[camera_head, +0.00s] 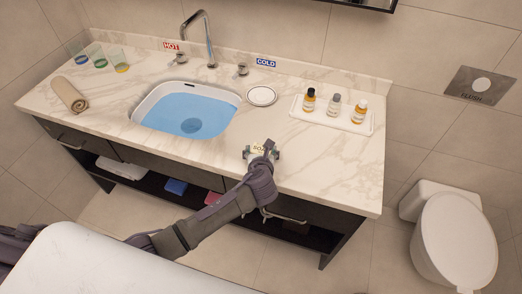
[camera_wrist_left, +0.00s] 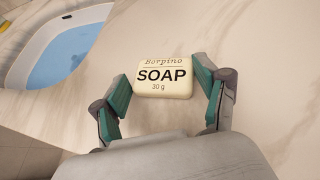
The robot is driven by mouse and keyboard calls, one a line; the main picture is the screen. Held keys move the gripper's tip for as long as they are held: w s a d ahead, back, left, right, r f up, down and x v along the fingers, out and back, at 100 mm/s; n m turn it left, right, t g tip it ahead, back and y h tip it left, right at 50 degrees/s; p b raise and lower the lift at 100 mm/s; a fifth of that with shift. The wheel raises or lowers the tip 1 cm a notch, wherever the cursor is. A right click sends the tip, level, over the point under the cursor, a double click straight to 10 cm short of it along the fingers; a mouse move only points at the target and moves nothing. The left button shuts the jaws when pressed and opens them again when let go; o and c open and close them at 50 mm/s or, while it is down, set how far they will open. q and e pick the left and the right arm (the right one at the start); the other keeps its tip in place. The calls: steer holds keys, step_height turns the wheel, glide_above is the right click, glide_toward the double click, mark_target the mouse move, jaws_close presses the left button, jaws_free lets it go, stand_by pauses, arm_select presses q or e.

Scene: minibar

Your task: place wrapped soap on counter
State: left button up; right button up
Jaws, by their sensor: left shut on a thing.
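The wrapped soap (camera_head: 258,149) is a small cream bar over the front part of the marble counter (camera_head: 320,165), right of the sink. In the left wrist view the soap (camera_wrist_left: 164,78) shows its dark "SOAP 30 g" print facing up. My left gripper (camera_head: 262,153) is shut on the soap, with a green-padded finger at each side of it in the left wrist view (camera_wrist_left: 165,100). Whether the soap's underside touches the counter cannot be told. My right gripper is not in view.
The sink (camera_head: 188,108) with blue water lies to the left. A round white dish (camera_head: 262,96) and a white tray (camera_head: 350,124) with several bottles stand behind. Counter around the soap is clear.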

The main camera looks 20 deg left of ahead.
arm_select(q)
steer(key=shift+f, duration=0.1)
steer(key=o, duration=1.3)
steer(key=v, duration=1.2)
